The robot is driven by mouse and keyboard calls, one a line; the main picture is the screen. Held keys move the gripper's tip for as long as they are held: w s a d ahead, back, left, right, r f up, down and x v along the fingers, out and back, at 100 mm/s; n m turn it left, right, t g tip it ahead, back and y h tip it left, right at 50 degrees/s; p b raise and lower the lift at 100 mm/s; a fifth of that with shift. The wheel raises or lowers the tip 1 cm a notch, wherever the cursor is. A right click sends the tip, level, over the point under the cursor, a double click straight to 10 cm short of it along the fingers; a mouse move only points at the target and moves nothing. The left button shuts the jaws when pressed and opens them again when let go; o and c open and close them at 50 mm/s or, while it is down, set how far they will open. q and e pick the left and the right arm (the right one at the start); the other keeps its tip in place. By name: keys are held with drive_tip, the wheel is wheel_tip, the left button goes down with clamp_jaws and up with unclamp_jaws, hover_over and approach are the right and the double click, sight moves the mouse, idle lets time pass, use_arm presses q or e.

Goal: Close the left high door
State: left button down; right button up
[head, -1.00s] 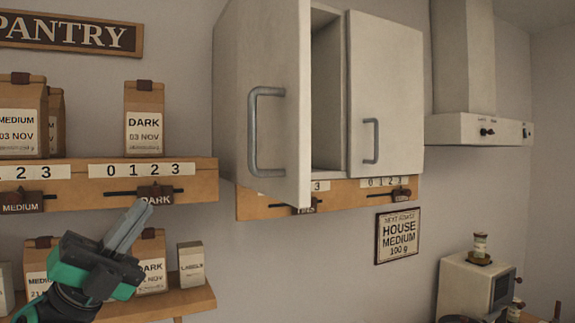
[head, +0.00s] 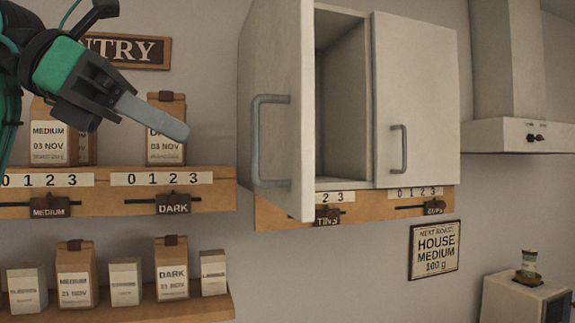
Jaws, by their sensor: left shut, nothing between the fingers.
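The left high door (head: 276,110) of the white wall cabinet stands swung open toward me, with its grey bar handle (head: 257,140) on the face turned left. The cabinet's inside (head: 343,100) shows and looks empty where visible. The right door (head: 416,100) is closed, with its own handle (head: 400,150). My left gripper (head: 182,130) is shut and empty, its fingers pointing right and slightly down. It appears in front of the upper shelf's dark bag, left of the open door and apart from it. My right gripper is not in view.
An upper wooden shelf (head: 110,183) with coffee bags and sliders is at left. A lower shelf (head: 190,306) holds several bags and boxes. A range hood (head: 515,137) is right of the cabinet. A framed sign (head: 434,250) hangs below it.

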use_arm(q)
drive_tip(key=p, duration=0.4)
approach(300, 182)
wheel_tip(300, 182, down, 2)
drive_tip(key=d, duration=0.2)
drive_tip(key=d+p, duration=0.1)
drive_tip(key=d, duration=0.1)
drive_tip(key=shift+w+d+f+t+y, duration=0.3)
drive_tip(key=shift+w+d+f+p, duration=0.1)
drive_tip(key=shift+d+p, duration=0.35)
drive_tip(key=shift+d, duration=0.1)
